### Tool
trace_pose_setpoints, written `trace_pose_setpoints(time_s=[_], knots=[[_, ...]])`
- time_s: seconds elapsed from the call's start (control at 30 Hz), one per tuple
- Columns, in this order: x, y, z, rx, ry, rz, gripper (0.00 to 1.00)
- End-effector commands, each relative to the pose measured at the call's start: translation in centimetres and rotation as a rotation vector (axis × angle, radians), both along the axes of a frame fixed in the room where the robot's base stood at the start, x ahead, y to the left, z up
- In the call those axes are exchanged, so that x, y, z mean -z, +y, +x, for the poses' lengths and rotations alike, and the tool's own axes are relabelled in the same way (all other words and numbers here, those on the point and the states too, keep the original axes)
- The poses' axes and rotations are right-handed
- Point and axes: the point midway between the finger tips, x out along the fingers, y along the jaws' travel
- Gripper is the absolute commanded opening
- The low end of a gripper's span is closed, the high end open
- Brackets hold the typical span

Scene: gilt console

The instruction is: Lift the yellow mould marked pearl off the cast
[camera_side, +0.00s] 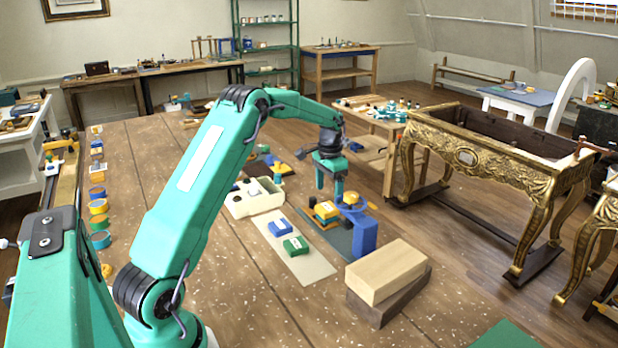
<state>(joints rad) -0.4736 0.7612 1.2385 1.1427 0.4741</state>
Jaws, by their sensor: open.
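A small yellow block (327,211), which looks like the yellow mould, sits on a dark blue-grey mat (335,238) right of the table's middle. Its marking is too small to read. Whatever lies under it is mostly hidden, so I cannot make out the cast. My gripper (330,193) points down just above the yellow block, its two teal fingers apart and nothing seen between them. I cannot tell whether a fingertip touches the block.
A blue stand (364,237) with yellow parts is close on the right. Blue (279,227) and green (296,245) blocks lie on a cream strip (313,266). A cream tray (238,209) is behind left. Wooden blocks (386,270) stand in front right.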

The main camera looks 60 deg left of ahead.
Motion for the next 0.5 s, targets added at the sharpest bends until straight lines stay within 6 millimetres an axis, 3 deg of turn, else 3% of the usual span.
trace_pose_setpoints(time_s=[0.27, 0.5], knots=[[0.5, 0.0, 0.0, 0.000, 0.000, 0.000, 0.76], [2.7, 0.1, -0.3, 0.000, 0.002, -0.001, 0.76]])
